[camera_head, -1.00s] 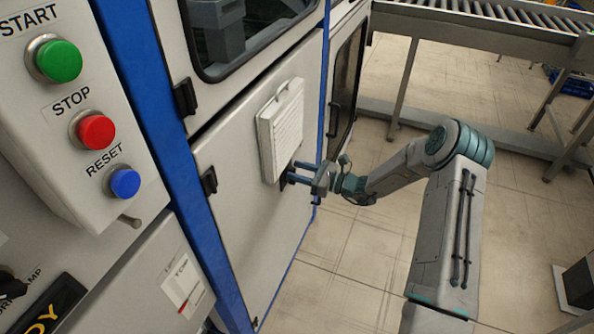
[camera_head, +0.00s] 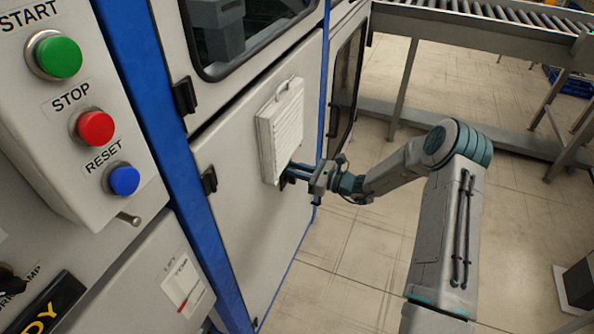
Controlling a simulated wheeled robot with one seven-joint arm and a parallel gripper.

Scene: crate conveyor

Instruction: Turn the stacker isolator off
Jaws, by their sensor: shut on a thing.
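My gripper (camera_head: 298,172) reaches in from the right to the grey cabinet door, at the lower right edge of the white louvred cover.
The white louvred cover (camera_head: 281,130) stands out from the door just beside my fingers. A control box (camera_head: 60,160) with green, red and blue buttons is at the left. A roller conveyor (camera_head: 490,22) runs at the back right. Floor below my arm is clear.

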